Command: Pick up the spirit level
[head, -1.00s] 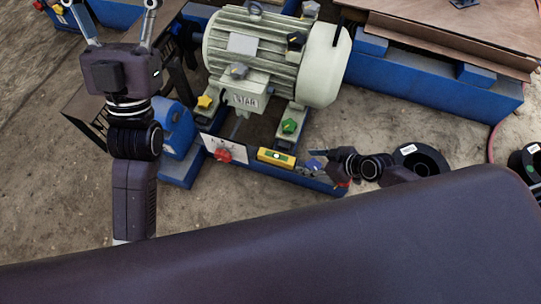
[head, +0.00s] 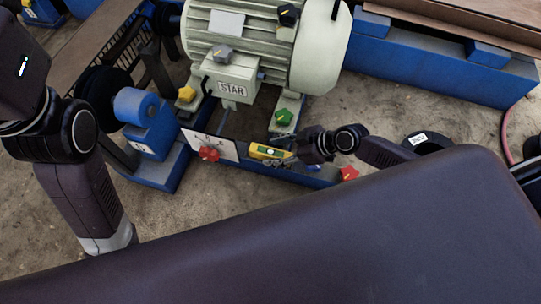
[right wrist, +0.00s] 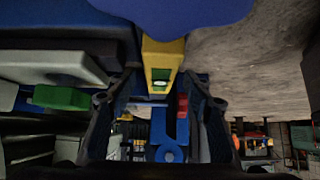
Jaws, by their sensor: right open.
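The yellow spirit level (head: 266,152), with a green vial window, lies on the blue base rail below the electric motor. It also shows in the right wrist view (right wrist: 162,62), end toward me. My right gripper (head: 288,147) is at the level's right end, its jaws open. In the right wrist view the two dark fingers stand apart, one on each side of the level's near end. I cannot tell whether either finger touches it. My left arm is at the left edge of the head view; its fingers are out of the picture.
The grey motor (head: 252,45) stands just behind the level. A white plate with a red knob (head: 209,154) is to its left. A green knob (head: 284,117) sits behind it, and a red knob (head: 348,173) is to the right. Open sandy ground lies in front.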

